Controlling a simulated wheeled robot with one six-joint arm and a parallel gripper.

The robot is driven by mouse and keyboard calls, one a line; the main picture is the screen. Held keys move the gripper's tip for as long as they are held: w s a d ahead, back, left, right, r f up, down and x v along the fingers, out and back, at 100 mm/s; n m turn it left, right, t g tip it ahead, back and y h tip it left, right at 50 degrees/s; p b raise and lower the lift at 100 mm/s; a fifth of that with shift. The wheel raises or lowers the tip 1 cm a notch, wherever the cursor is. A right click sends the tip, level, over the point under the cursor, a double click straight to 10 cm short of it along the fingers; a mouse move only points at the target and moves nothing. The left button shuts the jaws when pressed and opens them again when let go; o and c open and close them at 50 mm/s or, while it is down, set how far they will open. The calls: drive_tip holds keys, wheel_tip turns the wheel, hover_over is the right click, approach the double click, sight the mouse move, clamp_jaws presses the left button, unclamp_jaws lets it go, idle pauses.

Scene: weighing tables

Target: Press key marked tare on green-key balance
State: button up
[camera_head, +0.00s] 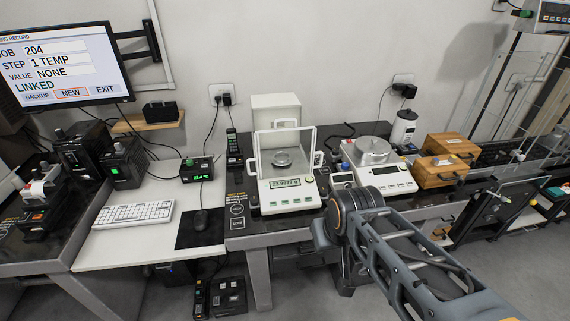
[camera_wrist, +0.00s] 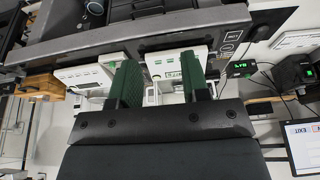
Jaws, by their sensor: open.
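A balance with a glass draft shield (camera_head: 290,203) stands on the dark weighing table, its display reading about 23.9977 g. Small keys run along its front, some looking greenish; their markings are too small to read. A second balance with a round open pan (camera_head: 392,190) stands to its right, partly behind my arm. The wrist view is turned over; in it the shielded balance (camera_wrist: 172,60) shows between my fingers and the other balance (camera_wrist: 80,77) to the left. My gripper (camera_wrist: 158,68) is open and empty, its green fingers apart. I see no contact with either balance.
A black handset (camera_head: 233,148) and a small box with a green readout (camera_head: 197,170) stand left.

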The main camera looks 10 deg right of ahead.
clamp_jaws()
idle(0.4)
idle(1.4)
